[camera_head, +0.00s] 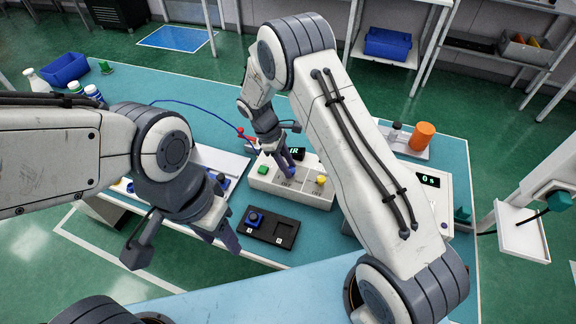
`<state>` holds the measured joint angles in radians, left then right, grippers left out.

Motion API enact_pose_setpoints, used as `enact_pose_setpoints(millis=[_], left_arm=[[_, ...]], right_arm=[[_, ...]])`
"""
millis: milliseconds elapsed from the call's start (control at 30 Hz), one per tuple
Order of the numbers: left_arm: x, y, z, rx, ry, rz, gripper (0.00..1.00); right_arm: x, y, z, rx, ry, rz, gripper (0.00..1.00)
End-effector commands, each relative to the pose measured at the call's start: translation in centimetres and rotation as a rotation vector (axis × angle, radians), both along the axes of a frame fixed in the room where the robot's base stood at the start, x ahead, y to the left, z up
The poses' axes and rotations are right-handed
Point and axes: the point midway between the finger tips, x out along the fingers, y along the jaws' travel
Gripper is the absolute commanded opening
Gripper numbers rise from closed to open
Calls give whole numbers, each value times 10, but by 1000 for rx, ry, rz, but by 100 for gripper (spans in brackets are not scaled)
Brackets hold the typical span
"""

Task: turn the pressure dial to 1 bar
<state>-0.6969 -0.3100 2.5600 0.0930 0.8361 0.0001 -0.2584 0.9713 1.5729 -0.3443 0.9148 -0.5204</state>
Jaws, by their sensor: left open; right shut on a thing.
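A white control box (262,181) stands on the teal table, with a green button (262,170), a yellow knob (321,180) and a dark display (298,153). My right gripper (285,168) reaches down to the middle of the box. It is shut on what appears to be the pressure dial, which its fingers hide; the dial's setting cannot be read. My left gripper (182,249) is open and empty, with its fingers spread near the table's front edge, to the left of and apart from the box.
A black two-pocket tray (270,228) holds a blue part (255,218) in front of the box. A blue hose (200,106) runs behind. An orange cylinder (422,136) and a device with a display (428,181) stand right. A blue bin (65,69) and bottles are far left.

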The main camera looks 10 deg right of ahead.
Motion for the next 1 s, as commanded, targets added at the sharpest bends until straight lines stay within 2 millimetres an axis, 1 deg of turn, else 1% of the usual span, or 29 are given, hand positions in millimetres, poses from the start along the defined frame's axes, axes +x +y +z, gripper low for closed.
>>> enact_pose_setpoints(millis=[200,400,633,1000], left_arm=[[0,0,-3,0,0,0,50],[0,0,-4,0,0,0,50],[0,0,-5,0,0,0,50],[0,0,-5,0,0,0,50]], right_arm=[[2,-1,0,0,-1,-157,0],[2,-2,0,-1,-1,-255,0],[3,-2,1,-1,-1,-308,0],[3,-2,1,-1,-1,-318,0]])
